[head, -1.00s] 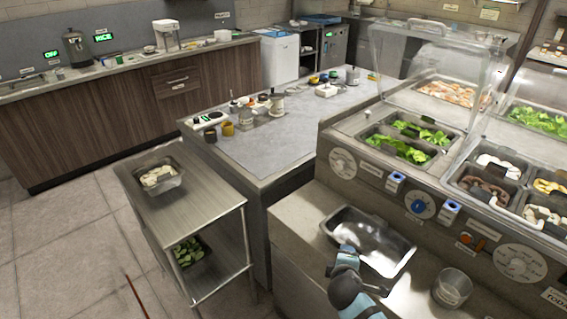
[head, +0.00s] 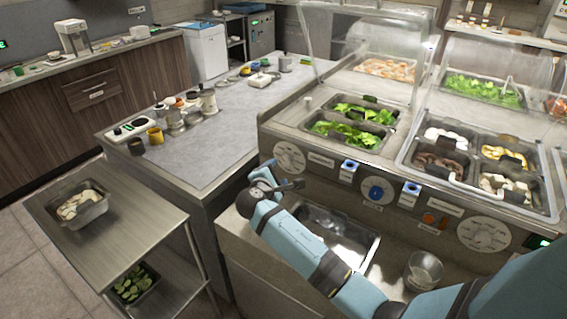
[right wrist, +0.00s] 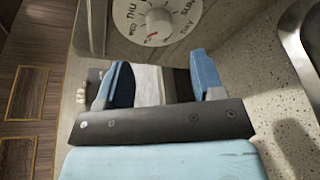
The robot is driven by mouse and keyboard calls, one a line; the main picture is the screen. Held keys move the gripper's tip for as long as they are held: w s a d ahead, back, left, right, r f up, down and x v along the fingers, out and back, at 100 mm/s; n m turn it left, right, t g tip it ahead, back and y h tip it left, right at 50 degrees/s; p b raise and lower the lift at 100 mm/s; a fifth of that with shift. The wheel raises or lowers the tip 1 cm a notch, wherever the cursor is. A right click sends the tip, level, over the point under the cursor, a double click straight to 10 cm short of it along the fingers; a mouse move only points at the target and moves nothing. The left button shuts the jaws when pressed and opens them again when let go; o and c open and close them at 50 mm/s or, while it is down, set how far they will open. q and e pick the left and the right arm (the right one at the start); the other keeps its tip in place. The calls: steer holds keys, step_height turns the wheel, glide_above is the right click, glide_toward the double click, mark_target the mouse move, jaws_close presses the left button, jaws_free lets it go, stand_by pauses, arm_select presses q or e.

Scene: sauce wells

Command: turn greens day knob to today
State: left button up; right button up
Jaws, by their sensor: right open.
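The greens day knob (head: 289,155) is a round white dial on the steel counter front, below the pans of leafy greens (head: 357,122). In the right wrist view the dial (right wrist: 135,28) has day letters around a pale central knob (right wrist: 158,20), with a small red mark at the knob's lower edge. The top of the dial is cut off there. My right gripper (head: 284,184) is in front of and just below the dial. In the right wrist view its two blue fingers (right wrist: 163,82) are apart, with nothing held between them, short of the dial. My left gripper is not in view.
A similar dial (head: 485,234) and a blue knob (head: 376,191) are farther right on the front. An empty steel pan (head: 340,232) and a clear container (head: 424,269) sit on the ledge below. A cart (head: 150,222) stands at left.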

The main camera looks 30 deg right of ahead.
mark_target(285, 162)
steer(key=x, duration=0.8)
steer(key=shift+a, duration=0.1)
steer(key=shift+c, duration=0.4)
steer(key=c, duration=0.8)
steer(key=shift+r+n+p, duration=0.25)
steer(key=shift+n+p, duration=0.05)
steer(key=shift+p, duration=0.65)
steer(key=shift+c, duration=0.2)
steer(key=n+g+p, duration=0.2)
steer(key=n+p, duration=0.1)
steer(key=p, duration=0.5)
steer(key=shift+n+p, duration=0.35)
steer(key=shift+n, duration=0.05)
steer(key=shift+w+f+n+g+p, duration=0.1)
steer(key=shift+n+g+p, duration=0.55)
steer(key=shift+p, duration=0.3)
steer(key=shift+f+n+h+p, duration=0.1)
steer(key=shift+n+h+p, duration=0.2)
steer(key=shift+n+p, duration=0.15)
steer(key=shift+f, duration=0.1)
